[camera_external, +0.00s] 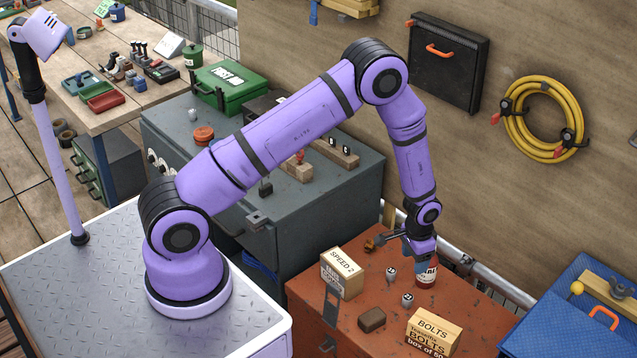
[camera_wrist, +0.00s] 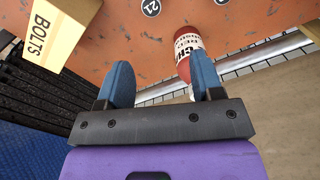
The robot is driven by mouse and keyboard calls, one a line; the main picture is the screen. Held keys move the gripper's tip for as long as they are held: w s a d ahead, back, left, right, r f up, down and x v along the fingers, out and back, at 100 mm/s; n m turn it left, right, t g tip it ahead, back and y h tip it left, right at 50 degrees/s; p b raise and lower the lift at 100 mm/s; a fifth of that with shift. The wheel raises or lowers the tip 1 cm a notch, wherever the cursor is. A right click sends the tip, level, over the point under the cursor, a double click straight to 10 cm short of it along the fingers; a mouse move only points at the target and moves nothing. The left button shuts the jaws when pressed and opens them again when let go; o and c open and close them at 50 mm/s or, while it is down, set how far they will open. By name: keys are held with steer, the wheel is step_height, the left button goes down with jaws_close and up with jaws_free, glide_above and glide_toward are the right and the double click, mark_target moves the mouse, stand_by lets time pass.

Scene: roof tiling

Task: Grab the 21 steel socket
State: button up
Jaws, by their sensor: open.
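My gripper (camera_external: 414,258) is open and empty above the back of the bench. In the wrist view my gripper (camera_wrist: 162,85) has its blue fingers spread, apart from the 21 socket.
A red can (camera_external: 427,274) stands close beside my gripper, near the right finger in the wrist view (camera_wrist: 187,50). A bolts box (camera_external: 433,332), a SPEED box (camera_external: 341,273) and a brown block (camera_external: 371,320) stand around the sockets. A rail runs behind the bench.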

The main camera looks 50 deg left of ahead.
mark_target(408, 297)
steer(key=f, duration=0.9)
steer(key=s+f, duration=0.1)
steer(key=f, duration=0.4)
steer(key=shift+s+d+f, duration=0.1)
steer(key=shift+d+f, duration=0.1)
steer(key=shift+d, duration=0.15)
steer(key=c, duration=1)
